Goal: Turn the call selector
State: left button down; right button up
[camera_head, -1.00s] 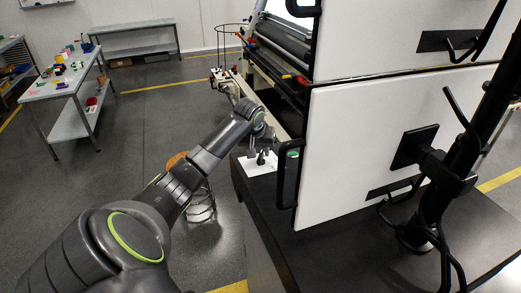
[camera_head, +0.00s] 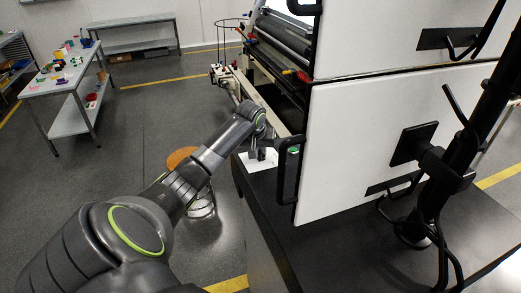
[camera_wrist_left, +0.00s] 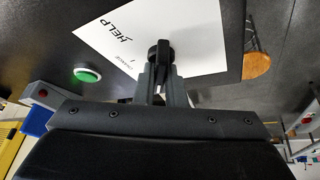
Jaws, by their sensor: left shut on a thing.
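The call selector is a small black knob (camera_wrist_left: 159,50) on a white plate (camera_wrist_left: 195,35) printed with HELP and a second, smaller word that is hard to read. My left gripper (camera_wrist_left: 160,72) is shut on the knob, with one finger on each side of its lower part in the wrist view. In the head view, the left gripper (camera_head: 260,153) is over the plate (camera_head: 262,166) at the corner of a dark worktop and hides most of the knob. The knob's exact setting cannot be read. My right gripper is not in view.
A green push button (camera_wrist_left: 88,75) is beside the plate. A large white panel with a black handle (camera_head: 287,172) stands close to the right of the gripper. A round orange-brown stool (camera_head: 182,157) stands on the floor. A table (camera_head: 62,78) with small coloured items is far left.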

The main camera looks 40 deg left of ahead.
pick_arm(q)
jog(key=shift+m, duration=0.3)
jog(key=m+t+h, duration=0.1)
jog(key=m+h, duration=0.1)
jog(key=m, duration=0.1)
jog(key=shift+a, duration=0.15)
jog(key=m+h, duration=0.1)
jog(key=m, duration=0.2)
jog(key=shift+f+b, duration=0.1)
jog(key=shift+b, duration=0.2)
jog(key=m+h+b, duration=0.2)
jog(key=m, duration=0.1)
jog(key=shift+a, duration=0.1)
jog(key=shift+m+h+b, duration=0.5)
jog(key=shift+m+b, duration=0.25)
jog(key=shift+m, duration=0.25)
jog(key=shift+g, duration=0.3)
jog(key=c, duration=1.5)
grip_release()
